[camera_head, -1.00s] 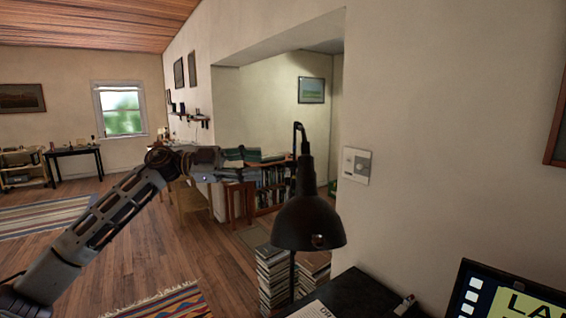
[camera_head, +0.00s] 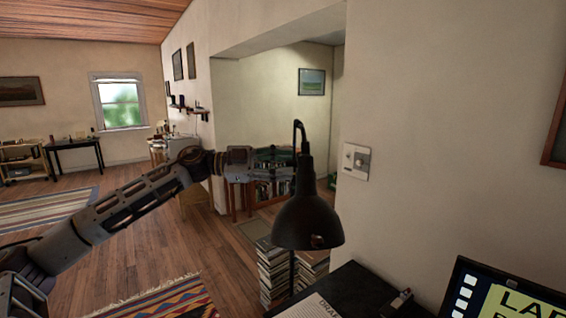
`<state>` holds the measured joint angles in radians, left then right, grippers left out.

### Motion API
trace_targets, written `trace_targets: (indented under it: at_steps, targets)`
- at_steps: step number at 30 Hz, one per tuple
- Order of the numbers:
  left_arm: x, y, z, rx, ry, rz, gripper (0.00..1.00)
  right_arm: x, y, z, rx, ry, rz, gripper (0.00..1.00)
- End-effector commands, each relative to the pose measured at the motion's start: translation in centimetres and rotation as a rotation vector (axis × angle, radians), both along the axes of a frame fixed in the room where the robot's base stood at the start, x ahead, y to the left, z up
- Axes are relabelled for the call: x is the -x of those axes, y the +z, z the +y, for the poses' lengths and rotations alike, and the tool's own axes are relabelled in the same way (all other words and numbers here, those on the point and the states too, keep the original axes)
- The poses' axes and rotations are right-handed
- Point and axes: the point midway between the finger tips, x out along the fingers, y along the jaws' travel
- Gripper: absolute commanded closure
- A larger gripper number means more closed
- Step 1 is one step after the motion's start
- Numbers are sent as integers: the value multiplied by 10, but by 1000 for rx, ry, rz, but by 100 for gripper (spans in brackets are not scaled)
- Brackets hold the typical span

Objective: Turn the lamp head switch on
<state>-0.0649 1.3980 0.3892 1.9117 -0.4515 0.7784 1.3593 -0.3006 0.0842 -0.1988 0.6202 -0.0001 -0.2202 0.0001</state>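A black desk lamp hangs its dome-shaped lamp head (camera_head: 307,220) over the corner of a dark desk, on a thin curved arm. A small reddish-brown spot, perhaps the switch, shows low on the front of the head (camera_head: 317,241). My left gripper (camera_head: 285,160) reaches in from the left and ends just behind or beside the neck of the lamp. Its fingertips blend into the dark background and the lamp hides part of them, so I cannot tell whether they are open or touching the lamp. My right gripper is out of view.
The dark desk (camera_head: 352,287) holds papers (camera_head: 318,308) and a monitor (camera_head: 508,292) at the lower right. Book stacks (camera_head: 274,272) stand on the floor behind the lamp. A wall switch plate (camera_head: 356,161) is on the wall to the right. The wooden floor at left is open, with striped rugs.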

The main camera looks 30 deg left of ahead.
Motion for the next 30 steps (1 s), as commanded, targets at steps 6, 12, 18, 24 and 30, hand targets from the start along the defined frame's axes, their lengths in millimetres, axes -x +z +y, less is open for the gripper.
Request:
trace_targets:
  at_steps: [6,12,18,24,30]
  targets:
    - [-2,0,-2,-2,1,-1,62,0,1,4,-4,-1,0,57]
    - [-2,0,-2,-1,1,0,62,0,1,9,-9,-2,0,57]
    - [-2,0,-2,-1,1,0,85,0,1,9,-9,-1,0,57]
    - [-2,0,-2,-1,1,0,100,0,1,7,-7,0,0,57]
    - [-1,0,-2,-6,1,-7,100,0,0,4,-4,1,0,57]
